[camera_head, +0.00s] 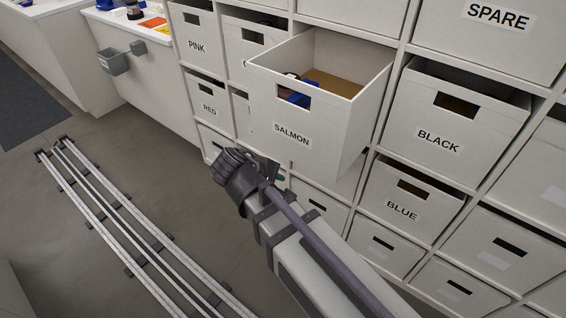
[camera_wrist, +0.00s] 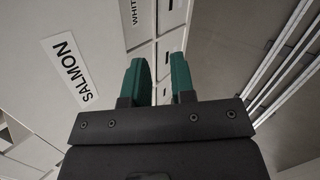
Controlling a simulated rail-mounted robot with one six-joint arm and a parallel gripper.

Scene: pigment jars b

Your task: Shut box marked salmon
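The white box marked SALMON (camera_head: 287,120) is pulled far out of the shelf unit in the head view, with blue and dark things inside. Its label (camera_wrist: 69,67) and front face fill the left of the wrist view. My gripper (camera_wrist: 159,85) has two green fingers with a gap between them and nothing in it. In the head view my wrist is just below and left of the box's front. The fingers are mostly hidden there by my own arm. I cannot tell whether a finger touches the box.
Boxes marked PINK (camera_head: 197,40), RED (camera_head: 209,104), BLACK (camera_head: 444,125), BLUE (camera_head: 405,205) and SPARE (camera_head: 497,22) sit in the unit around it. Floor rails (camera_head: 125,218) run at the left. A counter (camera_head: 140,30) with small items stands at the upper left. Open floor lies between.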

